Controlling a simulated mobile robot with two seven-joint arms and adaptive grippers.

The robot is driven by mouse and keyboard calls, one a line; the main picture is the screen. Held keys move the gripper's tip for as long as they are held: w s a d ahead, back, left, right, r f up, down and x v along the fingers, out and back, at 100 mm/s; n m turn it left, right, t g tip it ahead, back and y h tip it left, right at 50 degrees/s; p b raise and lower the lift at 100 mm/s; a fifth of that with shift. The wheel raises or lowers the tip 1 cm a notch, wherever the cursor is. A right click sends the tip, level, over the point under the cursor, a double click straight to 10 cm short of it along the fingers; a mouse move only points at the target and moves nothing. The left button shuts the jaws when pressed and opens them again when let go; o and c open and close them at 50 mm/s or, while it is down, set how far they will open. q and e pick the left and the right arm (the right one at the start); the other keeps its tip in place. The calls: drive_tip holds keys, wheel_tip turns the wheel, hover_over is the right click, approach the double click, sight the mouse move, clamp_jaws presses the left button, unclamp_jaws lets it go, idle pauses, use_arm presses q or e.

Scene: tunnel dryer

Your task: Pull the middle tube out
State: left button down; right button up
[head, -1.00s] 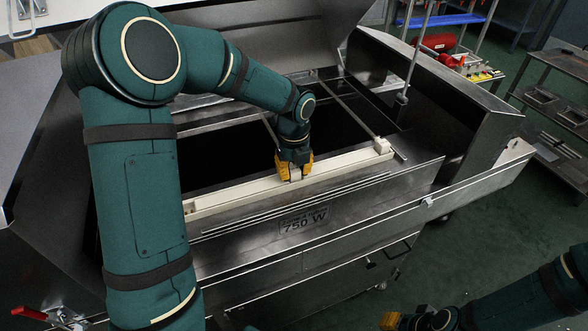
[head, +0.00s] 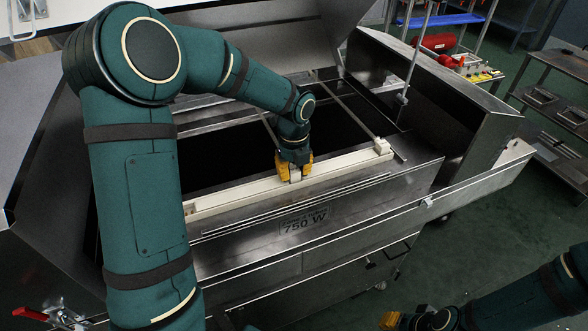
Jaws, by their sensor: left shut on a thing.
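A long cream bar (head: 235,195) lies along the front edge of the open dryer, with a raised cream block (head: 382,147) at its right end. I cannot tell whether the bar is a tube or a tube's holder. My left gripper (head: 294,178) has yellow fingers pointing down and is shut on the cream bar near its middle. The fingers hide the part between them. My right gripper (head: 412,320) is low at the bottom edge, away from the dryer, and only partly in view.
The metal dryer (head: 440,165) has a dark open cavity (head: 230,150) with thin rods across it. Its front panel has a "750 W" label (head: 304,221). A red cylinder (head: 436,42) lies on a cart behind. Metal shelves (head: 560,105) stand at right, with green floor between.

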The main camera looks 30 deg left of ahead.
use_arm(q)
drive_tip(key=shift+r+p, duration=0.5)
drive_tip(key=shift+r, duration=0.05)
idle(0.7)
drive_tip(key=shift+r+p, duration=0.95)
drive_tip(key=shift+r, duration=0.05)
drive_tip(key=shift+r+p, duration=2)
drive_tip(key=shift+r, duration=0.2)
drive_tip(key=shift+f, duration=0.1)
